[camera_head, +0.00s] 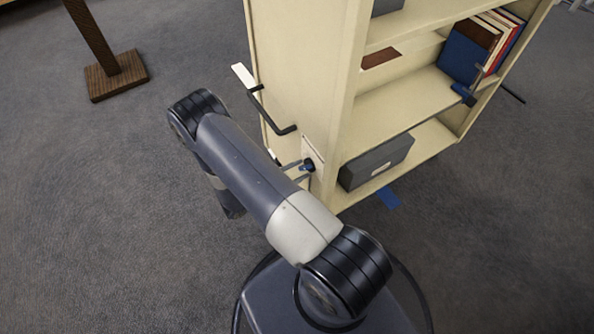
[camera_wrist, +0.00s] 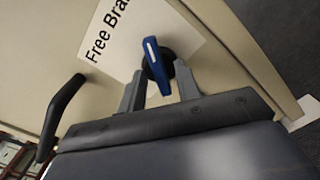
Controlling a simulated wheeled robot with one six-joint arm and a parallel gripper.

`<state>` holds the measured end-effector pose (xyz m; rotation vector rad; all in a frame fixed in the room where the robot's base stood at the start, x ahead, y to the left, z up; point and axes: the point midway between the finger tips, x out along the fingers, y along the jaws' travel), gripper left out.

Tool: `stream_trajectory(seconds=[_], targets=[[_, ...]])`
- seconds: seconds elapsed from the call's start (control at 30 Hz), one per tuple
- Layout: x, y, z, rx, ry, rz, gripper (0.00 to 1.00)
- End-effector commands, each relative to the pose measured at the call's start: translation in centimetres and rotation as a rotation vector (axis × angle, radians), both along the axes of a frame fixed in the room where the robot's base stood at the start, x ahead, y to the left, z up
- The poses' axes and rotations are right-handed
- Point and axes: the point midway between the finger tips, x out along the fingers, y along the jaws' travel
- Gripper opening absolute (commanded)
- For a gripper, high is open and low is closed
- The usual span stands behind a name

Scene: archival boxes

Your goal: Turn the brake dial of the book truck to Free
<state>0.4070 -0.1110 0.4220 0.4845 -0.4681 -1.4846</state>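The book truck (camera_head: 305,65) is a cream shelf unit. Its brake dial (camera_wrist: 158,66) has a black round base and a blue bar with a white mark at the upper end. The bar points up and slightly left in the wrist view, toward a white label (camera_wrist: 125,40) reading "Free" and "Bra", the rest cut off. The dial also shows low on the truck's end panel in the head view (camera_head: 308,165). My gripper (camera_wrist: 160,82) is open, with its two grey fingers on either side of the blue bar. Small gaps seem to show beside the bar; contact is unclear.
A black bent handle (camera_wrist: 60,115) sticks out from the panel beside the dial. The truck's shelves hold books (camera_head: 465,55) and a grey box (camera_head: 377,162). A wooden post base (camera_head: 117,75) stands at the back left. The carpet at left is clear.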

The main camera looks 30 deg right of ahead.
Motion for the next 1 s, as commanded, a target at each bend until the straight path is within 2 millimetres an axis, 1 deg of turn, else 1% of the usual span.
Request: stream_trajectory(seconds=[0.03, 0.07, 0.37, 0.77, 1.0], targets=[[0.00, 0.01, 0.00, 0.000, 0.000, 0.000, 0.27], [0.01, 0.01, -0.01, 0.000, 0.000, 0.000, 0.25], [0.00, 0.02, -0.01, 0.000, 0.000, 0.000, 0.00], [-0.01, 0.03, -0.07, 0.000, 0.030, -0.001, 0.00], [0.01, 0.03, -0.15, -0.005, 0.155, -0.001, 0.00]])
